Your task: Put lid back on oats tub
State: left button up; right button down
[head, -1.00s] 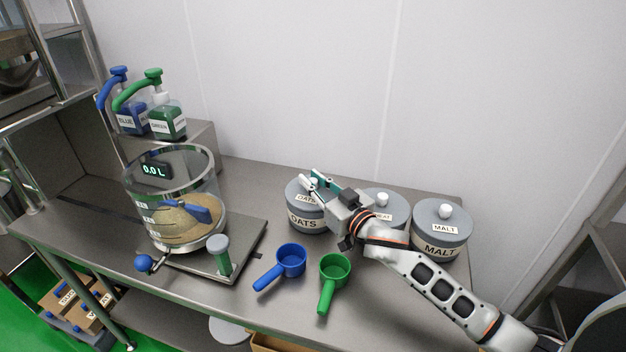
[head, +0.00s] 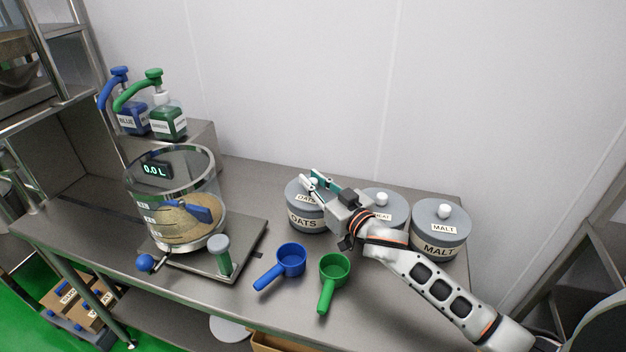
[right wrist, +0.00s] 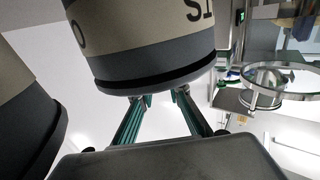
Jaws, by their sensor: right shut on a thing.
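The grey oats tub (head: 306,224) stands at the back of the steel bench, with a pale OATS label on its front. Its grey lid (head: 296,188), with its own OATS tag and a white knob, lies level on top of the tub with no clear gap. My right gripper (head: 313,181) is over the lid, its green-lined fingers shut on the knob. My left gripper is out of view.
A wheat tub (head: 395,202), partly behind my right arm, and a malt tub (head: 440,238) stand close to the right. A blue scoop (head: 290,262) and a green scoop (head: 334,268) lie in front. A clear vessel (head: 165,190) reading 0.0 L stands left.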

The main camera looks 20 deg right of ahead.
jog(key=shift+f+p, duration=0.15)
jog(key=shift+p, duration=0.35)
dwell(1.6)
jog(key=c, duration=1.8)
grip_release()
jog(key=o, duration=0.4)
jog(key=shift+o, duration=0.2)
notch_tip(320, 180, up, 2)
jog(key=p, duration=0.3)
jog(key=shift+r, duration=2.5)
